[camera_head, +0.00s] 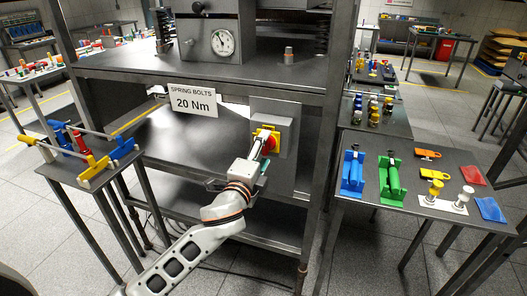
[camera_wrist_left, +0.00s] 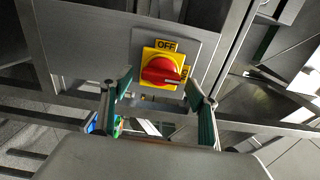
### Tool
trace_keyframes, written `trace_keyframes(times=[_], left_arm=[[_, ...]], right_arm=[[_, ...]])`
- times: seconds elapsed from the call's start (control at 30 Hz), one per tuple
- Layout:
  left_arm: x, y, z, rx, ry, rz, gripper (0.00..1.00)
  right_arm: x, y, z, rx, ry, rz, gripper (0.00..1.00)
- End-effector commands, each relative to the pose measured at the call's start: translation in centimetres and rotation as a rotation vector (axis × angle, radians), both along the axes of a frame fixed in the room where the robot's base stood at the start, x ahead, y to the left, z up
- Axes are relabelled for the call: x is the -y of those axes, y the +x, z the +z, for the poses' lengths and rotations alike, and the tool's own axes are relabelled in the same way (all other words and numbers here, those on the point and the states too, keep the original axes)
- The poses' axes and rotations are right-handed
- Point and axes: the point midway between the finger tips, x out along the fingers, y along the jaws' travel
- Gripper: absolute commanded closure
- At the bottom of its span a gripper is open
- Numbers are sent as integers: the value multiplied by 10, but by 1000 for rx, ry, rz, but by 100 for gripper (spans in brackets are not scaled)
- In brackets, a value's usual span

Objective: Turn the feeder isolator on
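The feeder isolator is a red rotary knob on a yellow plate (camera_head: 275,143), fixed to a grey box on the front of the steel rack. In the left wrist view the red knob (camera_wrist_left: 161,70) shows clearly, with an OFF label (camera_wrist_left: 165,45) above it and a partly hidden label at its right. The white mark on the knob lies at its right end, towards that label. My left gripper (camera_wrist_left: 160,82) is open, with one finger on each side of the knob in this view. I cannot tell whether either finger touches it. In the head view my left arm partly covers the knob.
A "SPRING BOLTS 20 Nm" sign (camera_head: 193,101) hangs left of the isolator. A side table (camera_head: 445,210) with blue, green, yellow and red parts stands at right, and another table (camera_head: 75,172) with coloured-handled tools stands at left. Rack posts flank the isolator.

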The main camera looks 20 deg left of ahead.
Motion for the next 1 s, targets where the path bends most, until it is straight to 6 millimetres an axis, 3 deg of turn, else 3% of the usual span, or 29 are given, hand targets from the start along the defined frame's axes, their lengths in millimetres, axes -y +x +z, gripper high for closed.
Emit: trace_keyframes(times=[0.2,0.33,0.7,1.0], left_arm=[[0,-2,0,1,-2,-1,40],[0,-13,0,0,-2,-1,40],[-3,-85,-1,-2,-3,-1,40],[-4,-118,0,0,-1,0,40]], right_arm=[[1,-1,-1,-4,1,-3,63],[0,-1,-1,-2,1,-3,63],[0,0,0,0,2,-3,63],[0,0,0,0,2,-3,63]])
